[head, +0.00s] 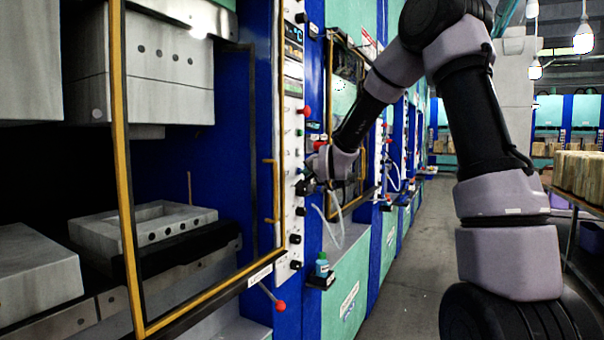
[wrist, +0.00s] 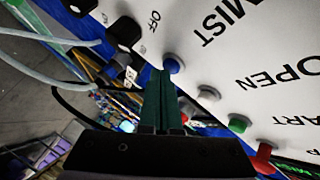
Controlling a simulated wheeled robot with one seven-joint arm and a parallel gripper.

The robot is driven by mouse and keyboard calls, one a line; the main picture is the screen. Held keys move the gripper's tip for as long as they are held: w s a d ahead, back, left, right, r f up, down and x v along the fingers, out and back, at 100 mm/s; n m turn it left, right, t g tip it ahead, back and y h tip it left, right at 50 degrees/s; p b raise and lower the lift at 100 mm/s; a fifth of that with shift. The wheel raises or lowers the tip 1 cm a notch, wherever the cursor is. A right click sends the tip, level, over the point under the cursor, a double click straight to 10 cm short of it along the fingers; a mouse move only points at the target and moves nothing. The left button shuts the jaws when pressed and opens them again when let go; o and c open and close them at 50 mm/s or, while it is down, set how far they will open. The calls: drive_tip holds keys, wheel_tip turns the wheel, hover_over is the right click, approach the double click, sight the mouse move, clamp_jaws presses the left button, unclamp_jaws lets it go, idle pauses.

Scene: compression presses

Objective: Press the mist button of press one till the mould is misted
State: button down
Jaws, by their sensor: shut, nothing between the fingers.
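In the wrist view, a blue button (wrist: 172,66) sits on the white control panel (wrist: 225,60) by the MIST lettering. My gripper (wrist: 165,76) is shut and empty, its dark green fingers reaching to the blue button. The fingertips overlap the button's lower edge; I cannot tell whether they touch it. In the head view, my gripper (head: 307,186) is at the panel (head: 292,150) of the nearest press. That press has an open frame, and a grey lower mould block (head: 95,236) with a hollow top sits inside. No mist shows over it.
In the wrist view, a white button (wrist: 209,93), a green button (wrist: 239,123) and a red one (wrist: 264,158) line the panel; black knobs (wrist: 124,32) sit at upper left. In the head view, a red-knobbed lever (head: 280,306) and a small bottle (head: 321,265) are below. The aisle (head: 410,240) is clear.

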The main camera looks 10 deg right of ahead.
idle(0.3)
drive_tip(key=shift+s+d, duration=0.55)
drive_tip(key=shift+d, duration=0.1)
drive_tip(key=shift+d, duration=0.1)
drive_tip(key=s+d, duration=0.1)
drive_tip(key=d, duration=0.1)
drive_tip(key=s+d, duration=0.2)
idle(0.7)
